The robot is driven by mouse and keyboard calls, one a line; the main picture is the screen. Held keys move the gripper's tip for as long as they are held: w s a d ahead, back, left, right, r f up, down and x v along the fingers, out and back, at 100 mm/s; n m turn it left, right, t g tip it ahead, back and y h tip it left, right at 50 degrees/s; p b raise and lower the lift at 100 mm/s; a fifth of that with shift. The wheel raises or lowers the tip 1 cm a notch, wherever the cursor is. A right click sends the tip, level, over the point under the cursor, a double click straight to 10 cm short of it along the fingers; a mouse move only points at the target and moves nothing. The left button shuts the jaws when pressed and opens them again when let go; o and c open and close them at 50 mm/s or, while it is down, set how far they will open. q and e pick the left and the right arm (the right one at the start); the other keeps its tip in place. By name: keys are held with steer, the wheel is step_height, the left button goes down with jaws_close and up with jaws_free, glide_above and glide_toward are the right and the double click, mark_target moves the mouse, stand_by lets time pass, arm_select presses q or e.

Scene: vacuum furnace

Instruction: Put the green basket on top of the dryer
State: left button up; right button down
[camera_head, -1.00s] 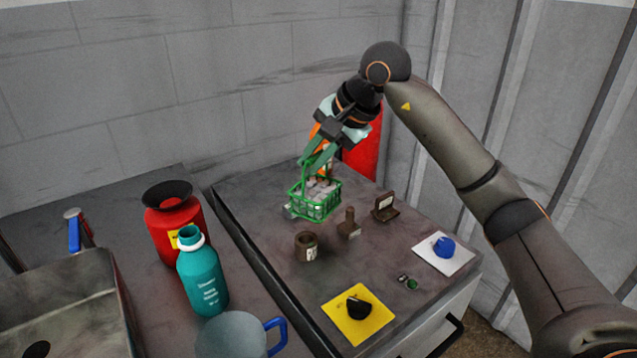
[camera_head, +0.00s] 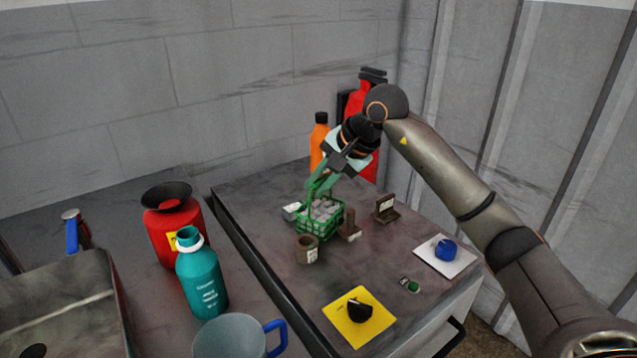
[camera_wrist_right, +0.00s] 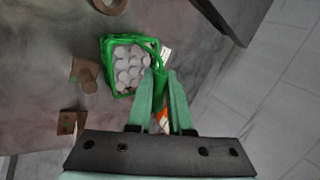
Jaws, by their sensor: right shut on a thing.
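The green basket (camera_head: 320,228), filled with several grey rounded lumps, is low over the back half of a dark-topped unit (camera_head: 370,258); whether it touches the top I cannot tell. No label names the dryer. My right gripper (camera_head: 322,184) comes down from the right and is shut on the basket's handle. In the right wrist view, the gripper (camera_wrist_right: 160,88) pinches the green handle at the right edge of the basket (camera_wrist_right: 104,62). My left gripper is not in view.
A brown cup (camera_head: 307,250) and brown brackets (camera_head: 387,210) stand close to the basket. A black knob (camera_head: 360,308) and blue knob (camera_head: 445,249) are near the front. Orange (camera_head: 318,140) and red (camera_head: 367,95) bottles stand behind. A teal bottle (camera_head: 202,280) stands left.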

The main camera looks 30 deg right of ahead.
steer(key=c, duration=0.8)
jaws_free()
steer(key=shift+c, duration=0.2)
steer(key=shift+r, duration=0.2)
steer(key=p+v, duration=0.1)
steer(key=v, duration=1.1)
steer(key=shift+s+f, duration=0.1)
steer(key=shift+f, duration=0.05)
